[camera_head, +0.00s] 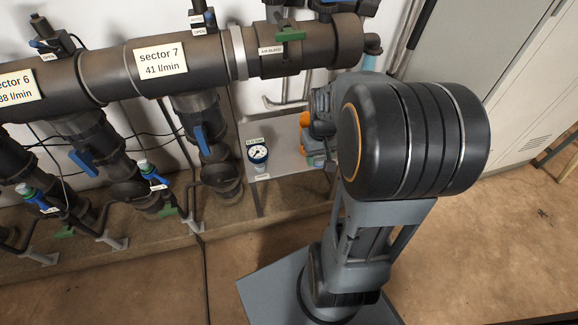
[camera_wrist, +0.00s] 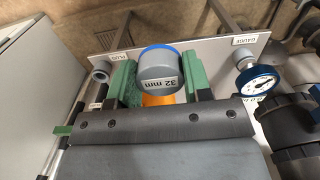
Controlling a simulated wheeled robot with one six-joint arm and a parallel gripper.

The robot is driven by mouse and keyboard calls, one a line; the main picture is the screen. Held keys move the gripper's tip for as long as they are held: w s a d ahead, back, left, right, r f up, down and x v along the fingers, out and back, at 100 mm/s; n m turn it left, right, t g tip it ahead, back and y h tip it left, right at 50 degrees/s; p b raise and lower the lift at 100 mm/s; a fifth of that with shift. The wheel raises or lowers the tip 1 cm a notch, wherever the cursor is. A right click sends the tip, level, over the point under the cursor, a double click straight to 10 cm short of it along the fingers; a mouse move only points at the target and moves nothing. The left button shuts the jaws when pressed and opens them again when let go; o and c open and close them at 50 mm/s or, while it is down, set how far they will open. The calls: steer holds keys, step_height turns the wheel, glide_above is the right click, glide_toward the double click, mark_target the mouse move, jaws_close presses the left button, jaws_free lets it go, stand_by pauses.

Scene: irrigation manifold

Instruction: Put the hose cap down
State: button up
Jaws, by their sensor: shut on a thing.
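My gripper (camera_wrist: 160,78) has green fingers, shut on either side of a round grey cap marked "32 mm" (camera_wrist: 160,72) with a blue rim, the hose cap. In the wrist view the cap shows in front of a grey shelf (camera_wrist: 215,52). Whether it touches the shelf cannot be told. An orange thing (camera_wrist: 158,100) shows just below the cap, mostly hidden by my gripper. In the head view my arm's large dark wrist joint hides most of the gripper and the cap.
A blue-rimmed gauge (camera_wrist: 256,84) stands right, by the "GAUGE" label. Dark manifold pipes (camera_head: 160,65) with blue-handled valves run left. A grey cabinet (camera_head: 475,50) stands right. Floor is open in front.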

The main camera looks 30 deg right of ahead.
steer(key=w+a+f+b, duration=0.2)
steer(key=w+f, duration=0.2)
steer(key=w, duration=0.3)
steer(key=b, duration=0.3)
glide_above(289, 164)
steer(key=f, duration=0.4)
steer(key=shift+s+f, duration=0.1)
steer(key=shift+s, duration=0.3)
steer(key=shift+w+f, duration=0.25)
steer(key=shift+f, duration=0.15)
steer(key=shift+w+f+b, duration=0.1)
steer(key=shift+f+b, duration=0.5)
steer(key=shift+f, duration=1)
steer(key=shift+f, duration=0.2)
steer(key=o, duration=1.1)
